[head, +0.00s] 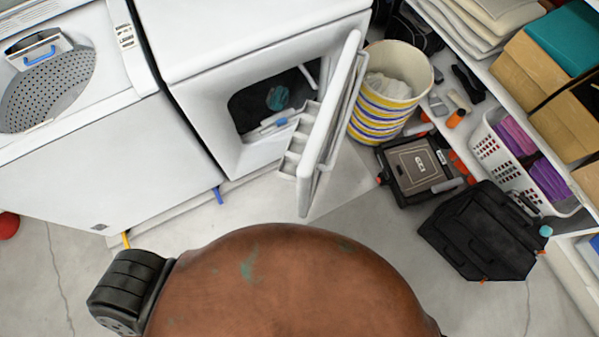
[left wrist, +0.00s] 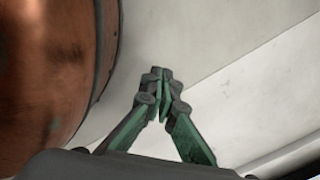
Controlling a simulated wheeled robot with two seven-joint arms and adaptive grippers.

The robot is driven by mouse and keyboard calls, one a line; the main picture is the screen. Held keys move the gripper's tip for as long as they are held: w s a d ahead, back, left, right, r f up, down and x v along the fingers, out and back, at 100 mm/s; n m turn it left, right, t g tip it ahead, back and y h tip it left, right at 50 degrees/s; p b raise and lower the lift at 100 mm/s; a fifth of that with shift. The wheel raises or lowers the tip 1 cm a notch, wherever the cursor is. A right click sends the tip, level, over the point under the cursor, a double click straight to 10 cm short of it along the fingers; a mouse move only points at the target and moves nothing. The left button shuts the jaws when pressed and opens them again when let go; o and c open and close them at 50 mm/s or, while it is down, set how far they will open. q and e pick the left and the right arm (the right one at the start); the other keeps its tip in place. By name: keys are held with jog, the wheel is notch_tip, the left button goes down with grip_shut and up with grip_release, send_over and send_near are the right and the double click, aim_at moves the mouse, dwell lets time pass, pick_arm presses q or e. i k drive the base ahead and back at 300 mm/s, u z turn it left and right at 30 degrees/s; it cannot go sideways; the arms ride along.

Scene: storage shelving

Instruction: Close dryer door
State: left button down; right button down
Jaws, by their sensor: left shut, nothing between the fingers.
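The dryer (head: 190,50) is the white machine at the top middle of the head view. Its door (head: 330,115) stands wide open, swung out to the right of the opening (head: 272,105). Dark cloth and a teal item show inside. My left gripper (left wrist: 163,95) shows in the left wrist view, with green and dark fingers shut together and nothing between them. Pale floor lies behind it, and the dryer door cannot be made out there. Neither gripper shows in the head view.
A washer (head: 60,130) stands left of the dryer. A striped basket (head: 375,110) stands close behind the door. Black cases (head: 480,235) lie on the floor to the right, beside shelving with a white crate (head: 490,150).

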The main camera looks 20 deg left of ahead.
aim_at(303, 162)
jog(key=u, duration=0.5)
jog(key=k, duration=1)
jog(key=z, duration=0.8)
